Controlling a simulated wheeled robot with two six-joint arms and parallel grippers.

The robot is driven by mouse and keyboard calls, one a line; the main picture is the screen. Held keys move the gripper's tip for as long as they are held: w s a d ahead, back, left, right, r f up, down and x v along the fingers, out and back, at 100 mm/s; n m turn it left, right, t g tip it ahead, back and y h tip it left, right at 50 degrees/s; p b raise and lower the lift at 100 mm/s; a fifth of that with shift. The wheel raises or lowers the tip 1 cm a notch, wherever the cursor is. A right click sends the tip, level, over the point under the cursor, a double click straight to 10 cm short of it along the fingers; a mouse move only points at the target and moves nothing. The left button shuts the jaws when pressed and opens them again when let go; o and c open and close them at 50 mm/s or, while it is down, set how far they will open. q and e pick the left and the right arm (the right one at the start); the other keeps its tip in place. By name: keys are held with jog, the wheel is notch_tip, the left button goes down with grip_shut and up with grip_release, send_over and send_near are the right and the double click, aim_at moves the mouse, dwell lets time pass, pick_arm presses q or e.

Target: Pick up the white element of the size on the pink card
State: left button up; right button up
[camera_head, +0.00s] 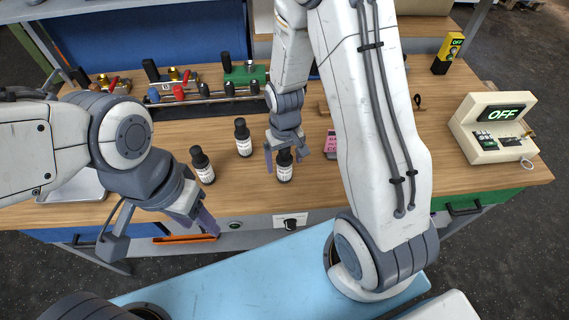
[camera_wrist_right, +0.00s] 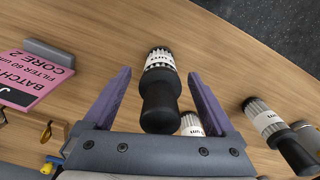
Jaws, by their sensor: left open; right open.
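Three dark cylindrical elements with white labelled bands stand upright on the bench: left (camera_head: 202,166), middle (camera_head: 243,138) and right (camera_head: 284,168). My right gripper (camera_head: 286,158) is open, its fingers on either side of the right element. In the right wrist view this element (camera_wrist_right: 160,88) stands between the open fingers (camera_wrist_right: 163,100), with gaps on both sides. Its label ends in "um"; I cannot read the number. The pink card (camera_head: 331,145) also shows in the right wrist view (camera_wrist_right: 32,78), reading "BATCH", "FILTER 60 um", "CORE 2". My left gripper (camera_head: 196,219) is open and empty at the bench's front edge.
Other elements show in the right wrist view, one behind the held space (camera_wrist_right: 191,124) and one at right (camera_wrist_right: 266,122). A rack of fittings (camera_head: 205,92) stands at the back. A cream box reading "OFF" (camera_head: 493,128) and a yellow device (camera_head: 448,52) stand at right.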

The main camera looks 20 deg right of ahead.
grip_shut()
